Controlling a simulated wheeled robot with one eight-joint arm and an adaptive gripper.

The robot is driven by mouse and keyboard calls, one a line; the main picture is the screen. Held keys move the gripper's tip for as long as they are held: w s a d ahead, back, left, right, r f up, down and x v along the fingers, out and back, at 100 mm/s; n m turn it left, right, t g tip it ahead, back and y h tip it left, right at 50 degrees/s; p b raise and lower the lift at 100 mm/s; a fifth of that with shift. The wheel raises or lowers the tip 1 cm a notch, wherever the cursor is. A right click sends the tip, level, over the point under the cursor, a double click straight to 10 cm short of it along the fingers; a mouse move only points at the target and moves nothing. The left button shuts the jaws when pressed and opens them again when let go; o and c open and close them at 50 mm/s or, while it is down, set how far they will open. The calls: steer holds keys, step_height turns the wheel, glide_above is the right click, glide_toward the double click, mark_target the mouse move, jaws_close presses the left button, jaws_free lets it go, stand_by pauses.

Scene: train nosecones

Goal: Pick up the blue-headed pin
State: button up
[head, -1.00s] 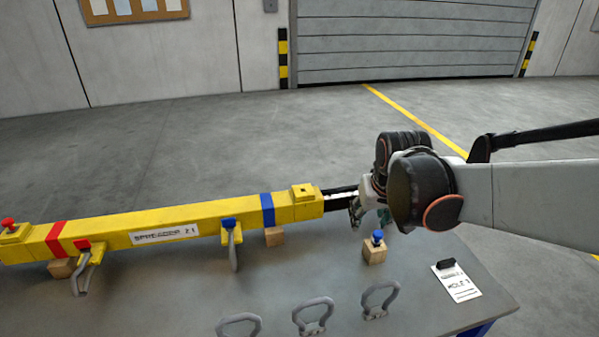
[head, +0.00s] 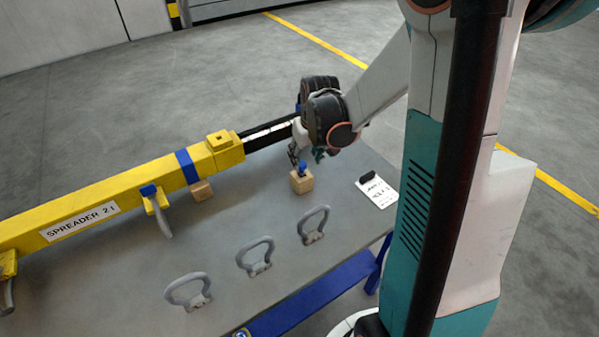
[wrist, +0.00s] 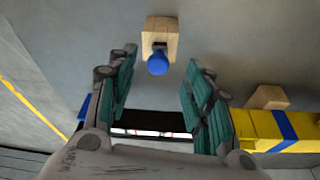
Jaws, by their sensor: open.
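The blue-headed pin (head: 302,168) stands upright in a small wooden block (head: 301,183) on the grey table, right of the yellow beam's end. In the wrist view the blue head (wrist: 157,64) shows just beyond and between the fingertips, with the wooden block (wrist: 160,28) behind it. My gripper (wrist: 158,70) is open and empty, its two teal-padded fingers on either side of the line to the pin. In the head view my gripper (head: 305,157) is just behind the pin; I cannot tell whether it touches.
The yellow spreader beam (head: 120,200) lies along the table at left, with a blue band and a blue-topped clip (head: 150,191). A white label card (head: 377,190) lies to the right. The table between is clear.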

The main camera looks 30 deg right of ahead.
mark_target(303, 165)
steer(key=shift+w+b+x, duration=0.2)
steer(key=shift+b+x, duration=0.6)
steer(key=shift+x, duration=1.15)
steer(key=shift+w+b+x, duration=0.2)
steer(key=shift+b+x, duration=0.55)
steer(key=shift+x, duration=1.25)
steer(key=shift+r, duration=0.15)
jaws_close()
